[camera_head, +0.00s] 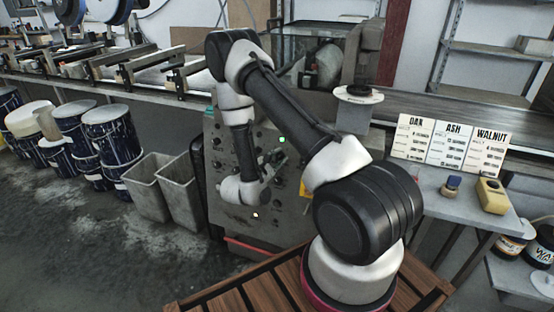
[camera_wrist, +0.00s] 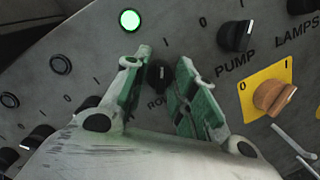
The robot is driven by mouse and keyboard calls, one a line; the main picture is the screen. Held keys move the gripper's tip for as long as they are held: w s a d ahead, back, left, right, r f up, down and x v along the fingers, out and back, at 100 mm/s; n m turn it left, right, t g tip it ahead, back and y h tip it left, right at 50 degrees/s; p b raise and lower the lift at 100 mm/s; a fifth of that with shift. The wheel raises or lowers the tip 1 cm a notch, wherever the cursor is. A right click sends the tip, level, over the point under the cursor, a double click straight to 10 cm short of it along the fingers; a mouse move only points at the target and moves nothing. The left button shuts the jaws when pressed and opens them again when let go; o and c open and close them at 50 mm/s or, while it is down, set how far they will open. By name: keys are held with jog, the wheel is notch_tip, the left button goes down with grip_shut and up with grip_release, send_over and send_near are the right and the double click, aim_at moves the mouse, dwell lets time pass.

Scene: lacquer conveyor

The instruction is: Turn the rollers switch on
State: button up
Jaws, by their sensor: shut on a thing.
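The rollers switch (camera_wrist: 159,73) is a black rotary knob on the grey control panel, beside a partly hidden label starting "RO". My gripper (camera_wrist: 160,84) has its two green-padded fingers on either side of this knob and is shut on it. A "1" mark shows above the knob; the knob's exact pointing direction is hard to tell, and the left finger hides part of the panel. In the head view my gripper (camera_head: 277,160) is at the front of the control panel (camera_head: 222,150), and the knob is too small to make out.
A black pump knob (camera_wrist: 236,36) and an orange knob on a yellow plate (camera_wrist: 272,97) are close on the right. A lit green lamp (camera_wrist: 130,19) is above left. Grey bins (camera_head: 181,190) stand left of the panel; a table with wood signs (camera_head: 450,145) is right.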

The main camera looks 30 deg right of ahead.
jog(key=o, duration=1)
jog(key=v, duration=1.2)
